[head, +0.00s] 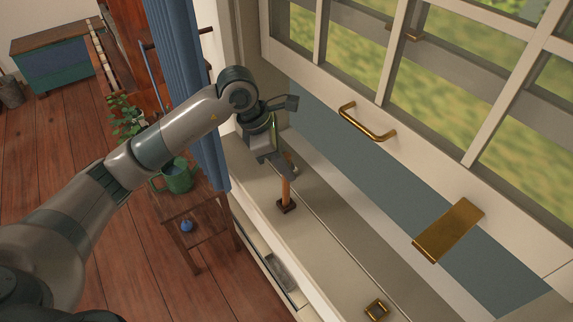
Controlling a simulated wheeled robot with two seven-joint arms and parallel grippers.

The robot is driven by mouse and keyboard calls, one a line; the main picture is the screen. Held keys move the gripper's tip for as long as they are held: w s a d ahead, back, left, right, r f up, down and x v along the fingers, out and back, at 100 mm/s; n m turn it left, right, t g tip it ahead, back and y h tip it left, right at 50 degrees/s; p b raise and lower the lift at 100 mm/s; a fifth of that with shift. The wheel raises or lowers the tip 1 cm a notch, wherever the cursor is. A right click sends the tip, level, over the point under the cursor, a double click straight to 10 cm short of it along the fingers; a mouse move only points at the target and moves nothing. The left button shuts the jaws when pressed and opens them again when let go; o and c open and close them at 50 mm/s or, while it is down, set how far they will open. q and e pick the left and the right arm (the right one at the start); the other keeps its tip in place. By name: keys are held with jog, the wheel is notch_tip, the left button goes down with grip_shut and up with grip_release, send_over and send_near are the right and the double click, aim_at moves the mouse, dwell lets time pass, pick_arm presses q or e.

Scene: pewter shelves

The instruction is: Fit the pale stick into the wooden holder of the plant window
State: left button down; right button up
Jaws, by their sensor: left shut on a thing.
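My left gripper (283,162) is over the window sill, pointing down and shut on the upper part of a short tan wooden stick (286,190). The stick stands about upright below the fingers. Its lower end meets a small dark brown square block (287,206) on the sill, which looks like the wooden holder. I cannot tell whether the stick's end is inside the block or only over it. The stick's top is hidden by the fingers. My right gripper is not in view.
The window (440,90) with a brass handle (367,122) rises behind the sill (325,236). A brass plate (448,230) juts out at right; a small brass square (376,309) lies nearer. A blue curtain (194,90) and a stool with a green watering can (177,178) are at left.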

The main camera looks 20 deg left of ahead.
pick_arm(q)
jog(key=shift+f, duration=0.15)
jog(key=c, duration=1.7)
grip_release()
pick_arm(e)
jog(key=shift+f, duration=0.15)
pick_arm(q)
jog(key=shift+o, duration=0.2)
jog(key=b+v, duration=0.3)
jog(key=v, duration=0.9)
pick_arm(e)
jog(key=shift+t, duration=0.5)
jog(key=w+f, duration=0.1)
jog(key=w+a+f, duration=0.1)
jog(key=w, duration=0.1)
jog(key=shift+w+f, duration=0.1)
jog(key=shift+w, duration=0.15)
pick_arm(q)
jog(key=shift+a, duration=0.1)
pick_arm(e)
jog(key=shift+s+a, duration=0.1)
